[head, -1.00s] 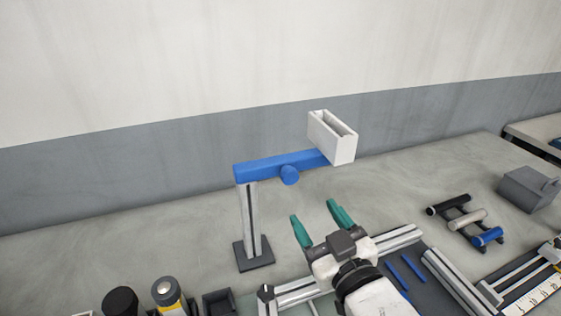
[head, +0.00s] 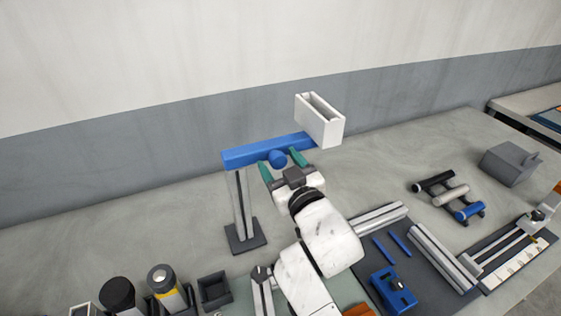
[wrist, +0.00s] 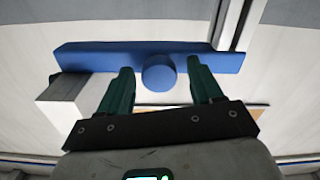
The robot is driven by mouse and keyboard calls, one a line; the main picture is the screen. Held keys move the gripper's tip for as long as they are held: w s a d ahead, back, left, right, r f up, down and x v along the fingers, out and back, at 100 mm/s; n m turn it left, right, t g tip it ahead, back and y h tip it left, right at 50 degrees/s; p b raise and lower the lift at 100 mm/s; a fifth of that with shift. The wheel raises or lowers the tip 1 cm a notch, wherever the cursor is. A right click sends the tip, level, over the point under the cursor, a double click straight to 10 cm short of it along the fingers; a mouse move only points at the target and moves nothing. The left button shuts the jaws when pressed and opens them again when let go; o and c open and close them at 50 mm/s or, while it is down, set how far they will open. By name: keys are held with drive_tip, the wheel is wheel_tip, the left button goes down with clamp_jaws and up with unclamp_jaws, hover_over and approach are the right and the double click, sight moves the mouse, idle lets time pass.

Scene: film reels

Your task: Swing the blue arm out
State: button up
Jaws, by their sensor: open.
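The blue arm (head: 250,153) lies level on top of a grey post (head: 243,205) with a dark base. A round blue knob (head: 278,158) sticks out from its front side. A white open-topped box (head: 321,122) sits at its right end. My gripper (head: 281,162) is open, with its green fingers on either side of the knob. In the wrist view the knob (wrist: 159,73) is between the two fingertips (wrist: 161,78), with a gap showing on each side. The blue arm (wrist: 100,56) spans behind them, and the white box (wrist: 62,98) is at left.
A rack with black, silver and blue rollers (head: 450,195) and a grey box (head: 510,163) are at the right. Rails (head: 445,258) and a blue block (head: 394,290) lie at the front right. Dark canisters (head: 118,294) stand at the front left. The bench behind the post is clear.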

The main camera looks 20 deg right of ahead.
clamp_jaws()
idle(0.7)
